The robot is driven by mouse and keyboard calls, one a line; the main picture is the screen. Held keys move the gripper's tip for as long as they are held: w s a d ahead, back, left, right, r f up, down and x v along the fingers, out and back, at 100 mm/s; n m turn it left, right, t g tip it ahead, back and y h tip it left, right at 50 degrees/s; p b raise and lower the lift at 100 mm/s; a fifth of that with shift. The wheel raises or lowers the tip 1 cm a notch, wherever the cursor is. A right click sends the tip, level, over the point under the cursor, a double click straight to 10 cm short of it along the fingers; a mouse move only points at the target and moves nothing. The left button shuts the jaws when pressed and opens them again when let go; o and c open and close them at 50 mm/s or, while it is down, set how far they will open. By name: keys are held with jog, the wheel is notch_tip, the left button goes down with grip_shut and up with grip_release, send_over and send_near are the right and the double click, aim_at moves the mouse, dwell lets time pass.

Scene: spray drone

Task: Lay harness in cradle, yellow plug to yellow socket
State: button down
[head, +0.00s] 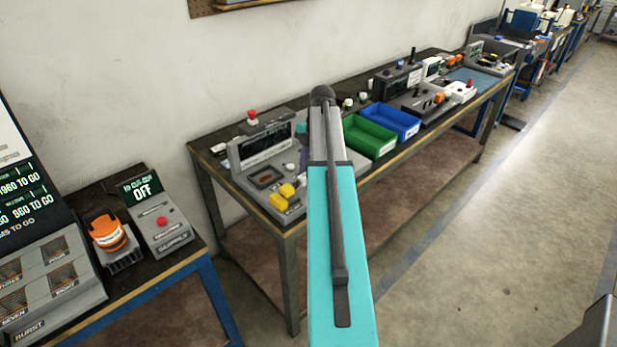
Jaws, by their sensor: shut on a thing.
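My own teal and grey arm reaches up through the middle of the head view and hides part of the bench behind it. My gripper cannot be made out beyond or behind the arm, nor can anything in it. A grey console (245,178) with a dark display stands on the bench just left of the arm. Two yellow blocks (283,196) sit at its front right corner, and a small teal piece shows beside the arm. I cannot tell whether these are the plug and socket. No harness or cradle can be clearly identified.
A green bin (369,138) and a blue bin (394,121) stand right of the arm. An orange-topped device (105,232) and a grey box reading OFF (160,228) are on the left table. Open floor (490,240) lies at right.

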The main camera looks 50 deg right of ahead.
jog(key=shift+w+d, duration=0.2)
jog(key=shift+d, duration=0.3)
jog(key=shift+d+f+p, duration=0.1)
jog(key=shift+d+p, duration=0.1)
jog(key=shift+p, duration=0.2)
jog(key=shift+d+p+x, duration=0.2)
jog(key=shift+p+x, duration=0.15)
jog(key=shift+x, duration=0.45)
jog(key=shift+d+p+x, duration=0.2)
jog(key=shift+p+x, duration=0.15)
jog(key=shift+x, duration=0.5)
jog(key=shift+f, duration=0.25)
jog(key=c, duration=1.5)
grip_release()
jog(key=shift+r, duration=0.25)
